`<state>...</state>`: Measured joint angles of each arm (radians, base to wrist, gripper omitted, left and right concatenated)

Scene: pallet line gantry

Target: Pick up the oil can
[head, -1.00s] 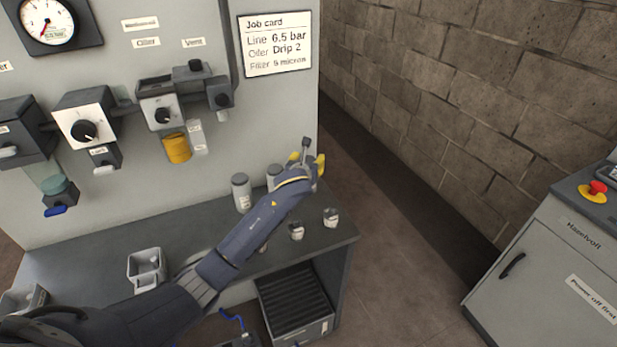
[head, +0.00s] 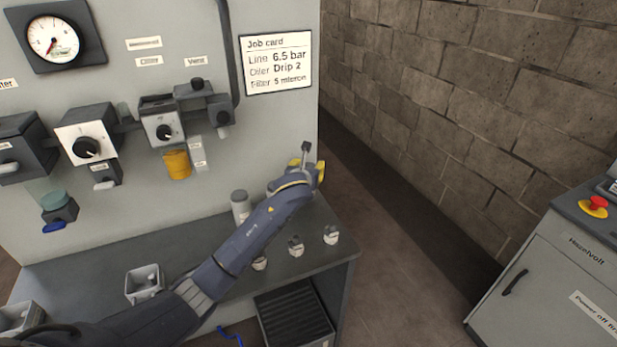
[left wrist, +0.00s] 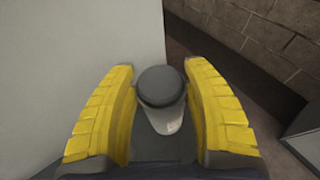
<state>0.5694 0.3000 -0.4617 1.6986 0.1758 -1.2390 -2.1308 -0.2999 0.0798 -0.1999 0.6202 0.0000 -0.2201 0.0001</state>
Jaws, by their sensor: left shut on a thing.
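My left gripper (head: 306,172) is above the bench's far right corner, partly hidden behind its own wrist in the head view. In the left wrist view, its yellow fingers (left wrist: 160,115) stand on both sides of the oil can (left wrist: 162,88), a grey can with a dark round cap and a pale label I cannot read. The gripper is shut on it. The head view barely shows the held can, and its base is hidden. My right gripper is not in view.
A grey canister (head: 240,206) stands on the bench (head: 110,250) left of my forearm. Several small labelled pieces, one of them here (head: 331,236), sit near the bench's right edge. A grey bin (head: 144,285) is at the front. A cabinet (head: 550,275) stands at right.

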